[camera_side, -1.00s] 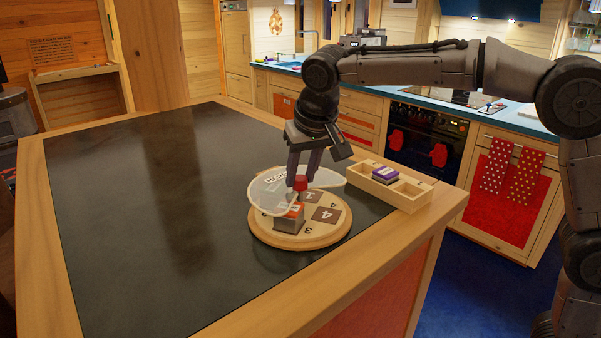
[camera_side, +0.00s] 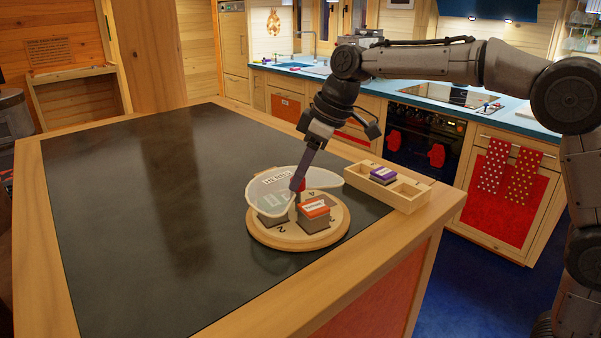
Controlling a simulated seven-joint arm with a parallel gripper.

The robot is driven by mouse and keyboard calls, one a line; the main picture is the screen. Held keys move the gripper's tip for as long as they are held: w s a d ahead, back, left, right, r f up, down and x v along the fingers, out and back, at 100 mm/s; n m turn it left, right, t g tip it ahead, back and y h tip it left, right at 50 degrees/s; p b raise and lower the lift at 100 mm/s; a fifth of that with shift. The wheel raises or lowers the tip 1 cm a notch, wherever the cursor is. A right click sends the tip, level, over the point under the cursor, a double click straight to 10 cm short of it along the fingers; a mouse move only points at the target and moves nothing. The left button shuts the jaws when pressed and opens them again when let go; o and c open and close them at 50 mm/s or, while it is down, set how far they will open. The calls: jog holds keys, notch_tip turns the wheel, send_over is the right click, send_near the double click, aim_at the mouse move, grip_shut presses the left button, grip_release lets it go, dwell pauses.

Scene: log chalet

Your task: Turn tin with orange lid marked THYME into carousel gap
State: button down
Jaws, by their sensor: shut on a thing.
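A round wooden carousel (camera_side: 298,244) with numbered sectors sits near the right side of the counter. A tin with an orange lid (camera_side: 315,209) stands on its front right part, clear of the cover; the lid's small lettering is hard to read. A see-through cover (camera_side: 262,190) spreads over the back and left of the carousel, leaving the front and right open. Another tin (camera_side: 272,218) shows partly beneath the cover. My gripper (camera_side: 299,184) points down at the carousel's middle, tilted, and is shut on the red knob (camera_side: 301,184). The fingertips partly hide the knob.
A wooden tray with compartments (camera_side: 410,201) stands just right of the carousel, with a purple-lidded tin (camera_side: 383,175) in it. The dark counter top (camera_side: 150,220) is bare to the left. The counter's wooden edge runs close in front.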

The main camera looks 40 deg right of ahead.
jog(key=shift+n+g+y, duration=0.3)
jog(key=shift+n, duration=0.7)
jog(key=c, duration=0.5)
grip_release()
jog(key=shift+c, duration=0.2)
jog(key=v, duration=1.4)
jog(key=shift+w, duration=0.1)
